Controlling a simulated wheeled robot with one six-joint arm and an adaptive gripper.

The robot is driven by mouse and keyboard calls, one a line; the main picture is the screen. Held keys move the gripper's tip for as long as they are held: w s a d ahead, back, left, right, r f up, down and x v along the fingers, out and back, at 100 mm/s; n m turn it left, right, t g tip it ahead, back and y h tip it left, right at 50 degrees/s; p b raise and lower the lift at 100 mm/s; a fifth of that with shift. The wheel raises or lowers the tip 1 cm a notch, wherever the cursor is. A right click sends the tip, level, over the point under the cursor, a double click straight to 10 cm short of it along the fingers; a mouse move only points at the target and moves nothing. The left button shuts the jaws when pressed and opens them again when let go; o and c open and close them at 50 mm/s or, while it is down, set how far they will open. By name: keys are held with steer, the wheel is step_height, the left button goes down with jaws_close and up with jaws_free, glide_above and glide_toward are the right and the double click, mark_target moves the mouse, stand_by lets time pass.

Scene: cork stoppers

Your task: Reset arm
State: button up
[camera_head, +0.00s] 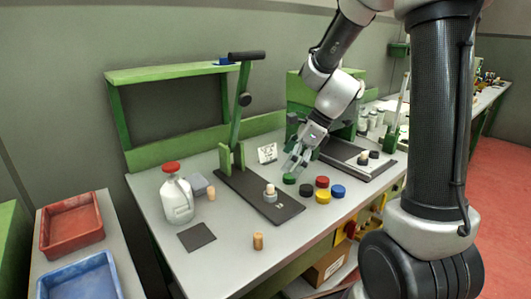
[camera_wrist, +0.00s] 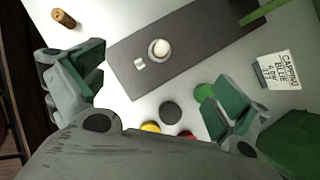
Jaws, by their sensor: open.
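My gripper (camera_head: 296,164) hangs above the right part of the bench, over the green cap (camera_head: 289,178). Its fingers are spread with nothing between them; in the wrist view (camera_wrist: 165,85) both fingers show apart. A cork stopper (camera_head: 258,241) stands near the bench's front edge; a cork also shows at the upper left of the wrist view (camera_wrist: 63,18). Another cork (camera_head: 211,192) stands beside the white jug (camera_head: 178,201) with the red lid. A small pale-topped piece (camera_head: 270,193) stands on the dark base board (camera_head: 288,210) of the lever press.
The green lever press (camera_head: 236,115) rises left of my gripper. Black (camera_head: 306,190), red (camera_head: 322,182), blue (camera_head: 338,191) and yellow (camera_head: 323,197) caps lie nearby. A sign (camera_head: 268,153) stands behind. A second dark board (camera_head: 378,171) lies right. Red (camera_head: 72,240) and blue (camera_head: 110,265) trays sit left.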

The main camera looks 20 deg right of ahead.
steer(key=s+d+r+n+t+h, duration=0.1)
steer(key=s+d+r+n, duration=0.3)
steer(key=s+n, duration=0.7)
steer(key=s+d+r+n+t+h, duration=0.1)
steer(key=s+d+r+n+h, duration=0.3)
steer(key=s+r+n, duration=0.3)
steer(key=s+d+n, duration=0.1)
steer(key=s+n, duration=0.3)
steer(key=shift+d+n, duration=0.2)
steer(key=shift+n, duration=0.1)
steer(key=shift+r, duration=0.1)
stand_by(5.4)
